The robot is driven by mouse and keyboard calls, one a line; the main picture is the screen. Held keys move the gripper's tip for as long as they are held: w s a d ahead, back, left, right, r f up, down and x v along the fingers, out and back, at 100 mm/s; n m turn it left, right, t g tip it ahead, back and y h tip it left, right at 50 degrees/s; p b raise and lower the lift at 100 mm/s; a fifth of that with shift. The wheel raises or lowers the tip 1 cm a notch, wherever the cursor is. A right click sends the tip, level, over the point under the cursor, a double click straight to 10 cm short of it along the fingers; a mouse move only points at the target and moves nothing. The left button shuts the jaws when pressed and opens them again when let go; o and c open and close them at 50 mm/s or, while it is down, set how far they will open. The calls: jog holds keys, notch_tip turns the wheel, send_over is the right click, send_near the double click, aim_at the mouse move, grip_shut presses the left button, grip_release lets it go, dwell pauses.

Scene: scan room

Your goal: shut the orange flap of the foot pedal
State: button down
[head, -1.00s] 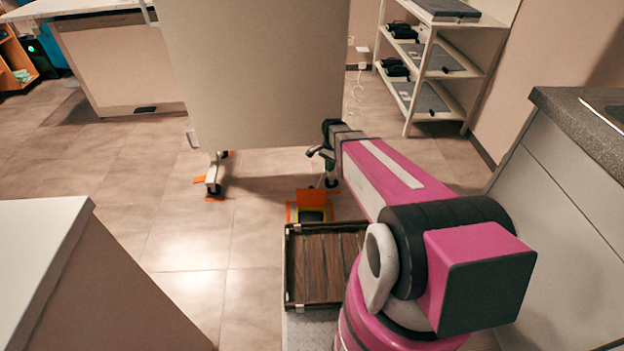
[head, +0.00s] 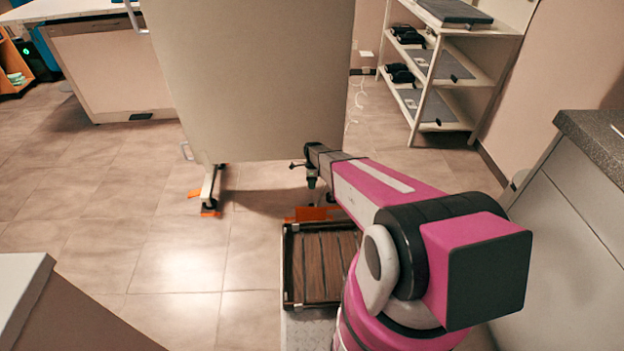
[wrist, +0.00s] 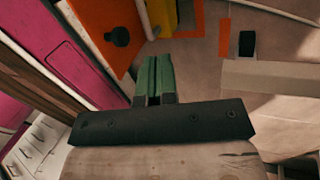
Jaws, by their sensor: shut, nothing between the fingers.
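The foot pedal's orange flap (head: 318,212) shows just beyond the front edge of my tray, below my gripper. In the wrist view the flap (wrist: 98,25) is an orange panel with a dark round knob, at the upper left. A yellow part of the pedal (wrist: 162,14) is beside it; my tray hides most of the pedal in the head view. The flap stands raised off the pedal. My gripper (head: 311,184) is shut and empty, its green fingers (wrist: 152,62) pointing down. The fingertips are right of the flap in the wrist view; I cannot tell whether they touch it.
A large pale panel on casters (head: 255,80) stands just beyond the pedal. Orange markings (head: 209,212) lie by its left caster. A white shelf unit (head: 428,115) stands at the back right, a grey cabinet (head: 575,190) at right.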

aim_at(311, 214)
jog(key=s+f, duration=0.3)
jog(key=s, duration=0.2)
jog(key=shift+s+a+f, duration=0.2)
jog(key=shift+a+f, duration=0.1)
jog(key=shift+f, duration=0.1)
jog(key=shift+s, duration=0.1)
